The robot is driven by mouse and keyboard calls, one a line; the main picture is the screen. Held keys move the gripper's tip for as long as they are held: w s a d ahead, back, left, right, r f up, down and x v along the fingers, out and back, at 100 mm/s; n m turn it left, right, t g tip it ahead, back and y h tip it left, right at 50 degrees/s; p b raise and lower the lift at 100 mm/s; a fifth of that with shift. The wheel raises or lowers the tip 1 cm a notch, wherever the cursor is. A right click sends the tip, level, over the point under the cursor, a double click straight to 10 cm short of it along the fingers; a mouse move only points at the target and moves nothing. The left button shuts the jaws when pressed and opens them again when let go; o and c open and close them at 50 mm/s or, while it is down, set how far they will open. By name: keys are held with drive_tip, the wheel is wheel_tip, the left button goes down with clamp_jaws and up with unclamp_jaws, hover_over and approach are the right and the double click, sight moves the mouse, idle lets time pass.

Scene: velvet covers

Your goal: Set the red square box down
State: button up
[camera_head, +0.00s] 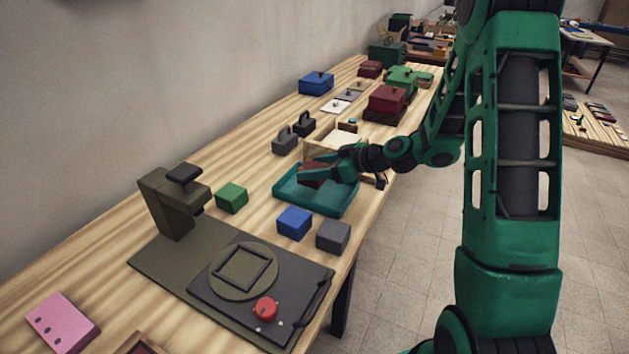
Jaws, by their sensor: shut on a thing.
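The red square box (311,174) is dark red and sits between the fingers of my gripper (322,172). My gripper is shut on it and reaches in from the right. The box is over the teal tray (290,194), towards its back left part. I cannot tell whether the box touches the tray floor or hangs just above it. The fingers hide part of the box.
A blue block (294,222), a grey block (333,236) and a green block (232,197) stand near the tray. An olive press (175,205) stands front left. A wooden box (345,140) is behind the tray. The tray's front part is clear.

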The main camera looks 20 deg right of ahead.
drive_tip(key=shift+w+d+f, duration=0.6)
drive_tip(key=shift+w, duration=0.05)
drive_tip(key=shift+f, duration=1.95)
drive_tip(key=o, duration=1.1)
